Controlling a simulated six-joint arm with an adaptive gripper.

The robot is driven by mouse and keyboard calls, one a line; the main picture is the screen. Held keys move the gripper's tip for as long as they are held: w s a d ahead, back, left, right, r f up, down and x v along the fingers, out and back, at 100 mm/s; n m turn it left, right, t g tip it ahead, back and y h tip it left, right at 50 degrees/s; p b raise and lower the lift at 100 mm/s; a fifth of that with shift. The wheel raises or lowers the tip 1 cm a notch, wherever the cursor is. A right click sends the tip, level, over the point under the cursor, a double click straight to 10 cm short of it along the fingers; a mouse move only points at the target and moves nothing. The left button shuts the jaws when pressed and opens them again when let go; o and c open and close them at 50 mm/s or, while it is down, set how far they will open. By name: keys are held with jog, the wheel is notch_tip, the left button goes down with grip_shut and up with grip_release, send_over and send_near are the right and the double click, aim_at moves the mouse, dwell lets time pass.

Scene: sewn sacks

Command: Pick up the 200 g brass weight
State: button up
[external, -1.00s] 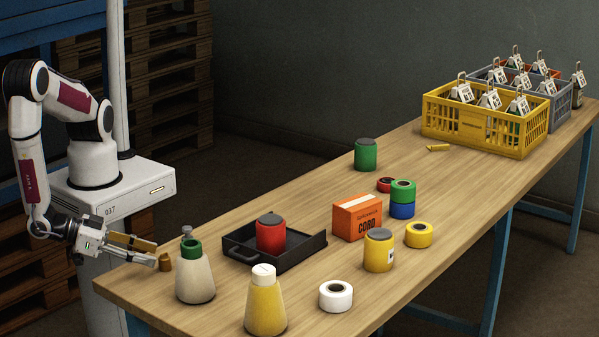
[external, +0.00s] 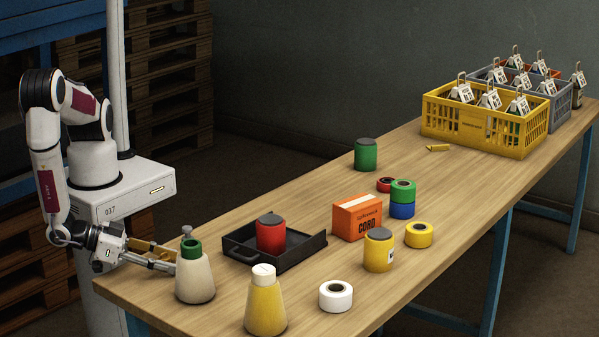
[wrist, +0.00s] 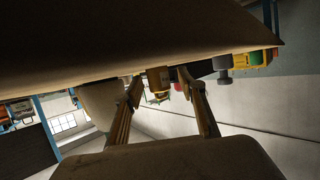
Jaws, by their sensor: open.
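The brass weight (wrist: 158,80), a small yellow-brown cylinder, shows in the wrist view between the two fingers of my gripper (wrist: 160,88). The fingers are open, one on each side of it, with gaps visible. The wrist picture is upside down, with the tabletop above. In the external view my gripper (external: 170,259) is low at the table's near left end, and its fingers and the beige bottle largely hide the weight. The weight's marking cannot be read.
A beige cone-shaped bottle with a green neck (external: 195,275) stands close to the fingertips. A grey knobbed piece (wrist: 222,66) stands nearby. A black tray (external: 304,243) holds a red canister (external: 270,236). A yellow bottle (external: 265,306) stands nearer the camera.

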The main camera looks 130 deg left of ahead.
grip_shut()
jog(key=shift+r, duration=0.1)
dwell(0.4)
jog(key=shift+r, duration=4.9)
